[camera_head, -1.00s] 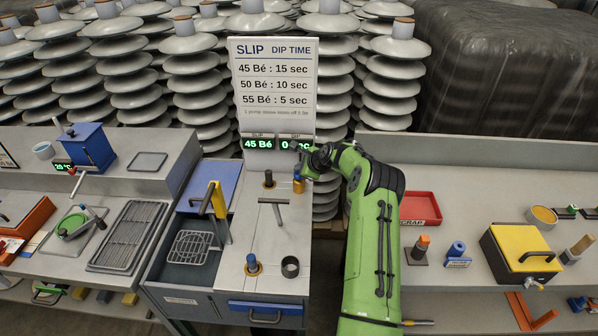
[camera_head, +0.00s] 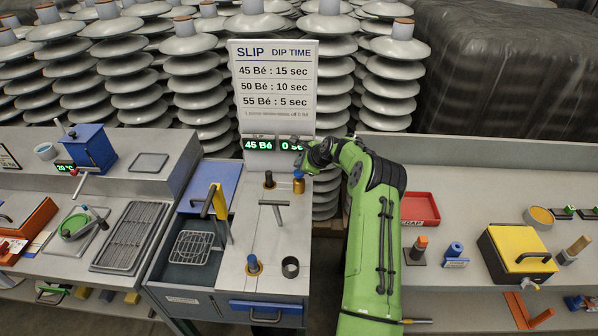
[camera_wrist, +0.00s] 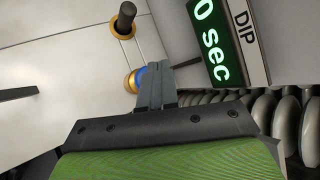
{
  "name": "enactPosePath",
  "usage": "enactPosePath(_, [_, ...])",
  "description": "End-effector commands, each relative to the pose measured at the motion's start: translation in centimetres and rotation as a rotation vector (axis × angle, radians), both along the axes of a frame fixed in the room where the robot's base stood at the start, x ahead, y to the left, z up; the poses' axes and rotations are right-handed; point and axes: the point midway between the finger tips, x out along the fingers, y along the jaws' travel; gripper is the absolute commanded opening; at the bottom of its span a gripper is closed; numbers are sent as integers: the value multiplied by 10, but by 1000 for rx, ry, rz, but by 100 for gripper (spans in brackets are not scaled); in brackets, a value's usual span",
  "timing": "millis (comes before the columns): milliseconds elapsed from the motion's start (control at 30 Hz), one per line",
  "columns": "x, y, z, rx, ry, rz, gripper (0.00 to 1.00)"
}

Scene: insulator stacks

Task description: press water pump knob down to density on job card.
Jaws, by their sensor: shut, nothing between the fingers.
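My gripper (camera_head: 301,166) is shut and empty. It hangs over a blue knob with a gold collar (camera_head: 299,185) at the right back of the slip station. In the wrist view my fingertips (camera_wrist: 154,72) overlap this blue knob (camera_wrist: 134,80) and partly hide it; I cannot tell whether they touch. A dark knob with a gold collar (camera_head: 269,179) stands to its left. Another blue knob (camera_head: 252,263) stands nearer the front. No label shows which is the water pump. The slip display (camera_head: 259,144) reads 45 Bé. I cannot make out the job card.
The slip and dip time board (camera_head: 274,85) stands behind the knobs. The dip display (camera_wrist: 213,45) reads 0 sec. A red scrap tray (camera_head: 420,208) lies on the right bench.

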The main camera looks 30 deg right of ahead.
Motion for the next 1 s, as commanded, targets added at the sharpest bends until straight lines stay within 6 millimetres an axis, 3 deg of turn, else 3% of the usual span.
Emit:
enactPosePath(467, [0, 0, 50, -2, -2, 0, 0])
enactPosePath(1000, [0, 0, 48, 0, -1, -1, 0])
